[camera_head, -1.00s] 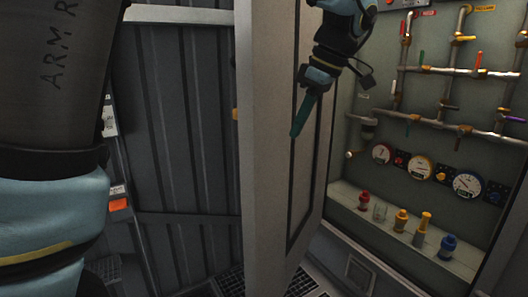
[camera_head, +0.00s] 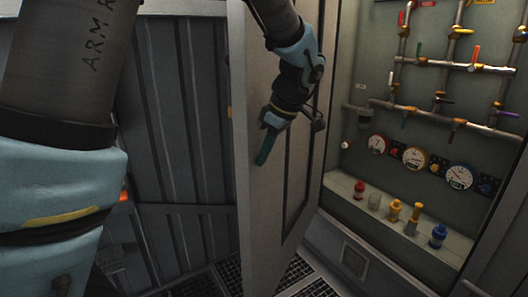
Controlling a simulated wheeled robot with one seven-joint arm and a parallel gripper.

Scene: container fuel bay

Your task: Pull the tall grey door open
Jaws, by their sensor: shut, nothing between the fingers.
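The tall grey door (camera_head: 258,200) stands swung open in the middle of the view, with its edge and its inner face, lined by a dark seal, turned toward me. My gripper (camera_head: 263,158) is in front of the door's inner face, near its free edge. Its dark green fingers are shut and point downward with nothing between them. I cannot tell whether the fingers touch the door. No handle of the door can be made out from here.
Right of the door is an open cabinet with pipes, coloured valves, round gauges (camera_head: 414,157) and a shelf (camera_head: 350,197) bearing several coloured fittings. A ribbed grey wall (camera_head: 175,110) stands at left. Dark floor grating (camera_head: 228,275) lies below.

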